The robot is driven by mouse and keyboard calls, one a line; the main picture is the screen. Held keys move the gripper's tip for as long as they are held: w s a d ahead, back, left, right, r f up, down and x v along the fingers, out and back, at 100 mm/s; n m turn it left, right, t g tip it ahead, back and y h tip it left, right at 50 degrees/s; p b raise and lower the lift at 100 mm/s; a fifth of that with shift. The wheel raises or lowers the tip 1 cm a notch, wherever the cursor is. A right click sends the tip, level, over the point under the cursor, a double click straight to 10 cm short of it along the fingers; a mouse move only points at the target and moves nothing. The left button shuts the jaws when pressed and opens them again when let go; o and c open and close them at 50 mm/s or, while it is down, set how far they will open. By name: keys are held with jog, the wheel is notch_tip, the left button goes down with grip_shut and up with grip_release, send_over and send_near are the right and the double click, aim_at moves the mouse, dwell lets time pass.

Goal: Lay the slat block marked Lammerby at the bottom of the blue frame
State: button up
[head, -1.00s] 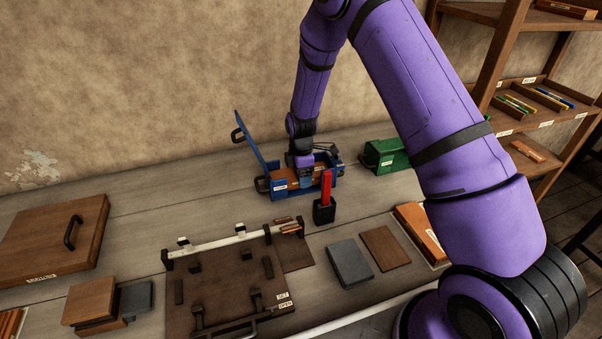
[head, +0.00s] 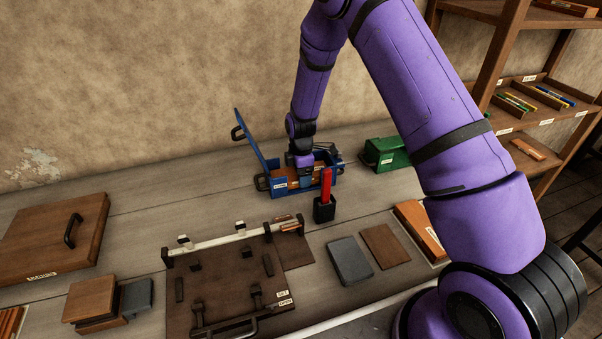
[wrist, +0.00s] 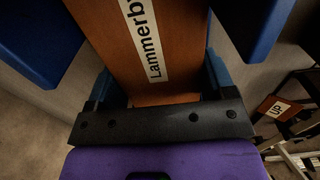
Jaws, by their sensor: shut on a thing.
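The slat block marked Lammerby (wrist: 148,65) is orange-brown wood with a white label, and it fills the middle of the wrist view. My gripper (wrist: 160,90) is shut on it, with one blue finger on each side. In the head view my gripper (head: 304,181) is lowered at the blue frame (head: 281,189), a small open-topped box at the back of the bench. Blue walls of the frame also show in the wrist view (wrist: 40,40). The frame's lid (head: 256,142) stands open at its left. The gripper and frame walls hide the block's underside, so I cannot tell whether it touches the bottom.
A black holder with a red upright piece (head: 326,190) stands just in front of the frame. A green box (head: 385,153) is to its right. A brown board with a handle (head: 225,285), a grey slab (head: 350,260) and a brown slab (head: 384,246) lie nearer the front.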

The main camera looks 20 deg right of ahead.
dwell(0.3)
jog(key=o, duration=1)
jog(key=shift+o, duration=0.2)
jog(key=shift+r, duration=0.15)
jog(key=shift+r, duration=3.35)
jog(key=shift+r, duration=0.1)
